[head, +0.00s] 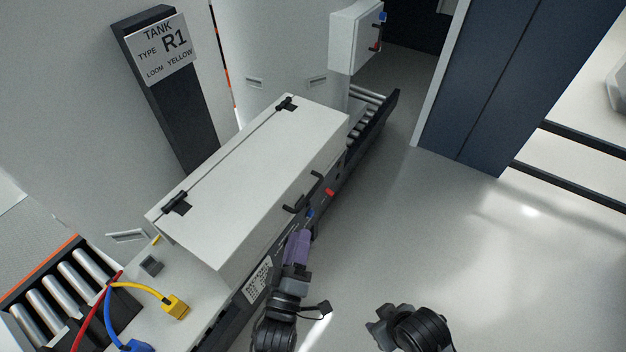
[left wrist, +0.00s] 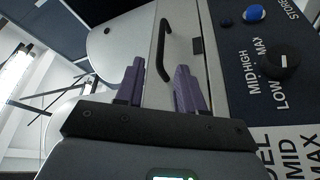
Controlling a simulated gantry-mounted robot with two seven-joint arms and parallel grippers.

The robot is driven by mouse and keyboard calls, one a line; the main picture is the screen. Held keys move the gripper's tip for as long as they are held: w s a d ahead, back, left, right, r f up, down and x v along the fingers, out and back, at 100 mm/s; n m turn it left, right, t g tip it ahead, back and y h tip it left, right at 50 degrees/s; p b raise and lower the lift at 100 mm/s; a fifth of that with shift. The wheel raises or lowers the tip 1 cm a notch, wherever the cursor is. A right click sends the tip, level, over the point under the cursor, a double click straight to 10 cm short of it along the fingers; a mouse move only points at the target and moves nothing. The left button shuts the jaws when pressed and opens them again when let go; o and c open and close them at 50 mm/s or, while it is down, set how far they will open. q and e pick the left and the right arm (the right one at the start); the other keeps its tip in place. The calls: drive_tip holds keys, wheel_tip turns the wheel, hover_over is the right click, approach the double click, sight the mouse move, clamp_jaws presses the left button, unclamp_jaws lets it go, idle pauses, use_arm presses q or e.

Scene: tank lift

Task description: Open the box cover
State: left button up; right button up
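The box cover (head: 255,185) is a long white lid, closed, with two black hinges along its far left edge. Its black bar handle (head: 303,193) is on the front side; it also shows in the left wrist view (left wrist: 165,50). My left gripper (head: 299,237) has purple fingers just below the handle in the head view. In the left wrist view its fingers (left wrist: 160,65) are apart, with the handle's near end appearing between them; contact cannot be told. My right gripper (head: 378,328) is low in the head view, away from the box, its fingers unclear.
The front panel has a black dial (left wrist: 280,62) and a blue button (left wrist: 254,13). A roller conveyor (head: 60,290) and yellow (head: 175,306), red and blue cables lie at lower left. A sign post (head: 165,60) stands behind the box. Open floor (head: 440,220) lies right.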

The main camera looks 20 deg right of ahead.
sight(308, 199)
use_arm(q)
drive_tip(key=x, duration=1)
drive_tip(key=shift+w+d, duration=0.15)
drive_tip(key=shift+w, duration=0.05)
clamp_jaws()
